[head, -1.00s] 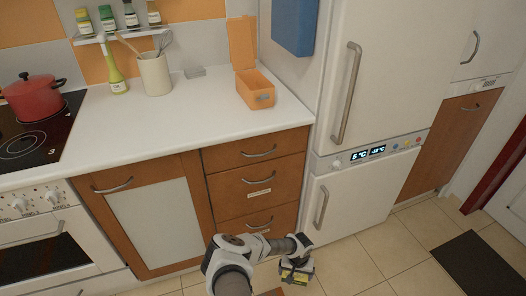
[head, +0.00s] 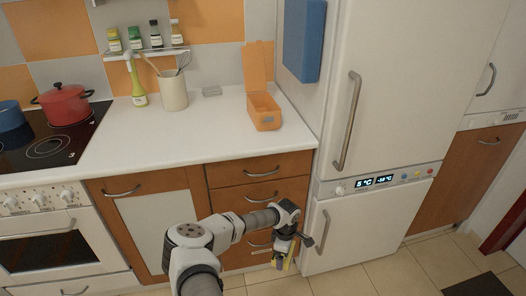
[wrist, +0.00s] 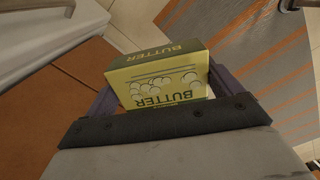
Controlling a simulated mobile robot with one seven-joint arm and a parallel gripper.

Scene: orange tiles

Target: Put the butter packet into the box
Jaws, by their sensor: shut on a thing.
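The butter packet, pale yellow-green with "BUTTER" lettering, is held between the two fingers of my gripper (wrist: 158,100) in the wrist view; the packet's printed faces (wrist: 165,78) show clearly. In the head view my gripper (head: 283,259) points down in front of the drawers, below counter height, and only a yellow part of the packet (head: 289,265) shows. The orange box (head: 265,112) stands on the white counter near its right end, with its lid raised at the back. The box is above and behind my gripper, apart from it.
The white counter (head: 210,135) is clear in front of the box. The fridge (head: 372,190) rises close to the box's right. A red pot (head: 65,104) is on the stove.

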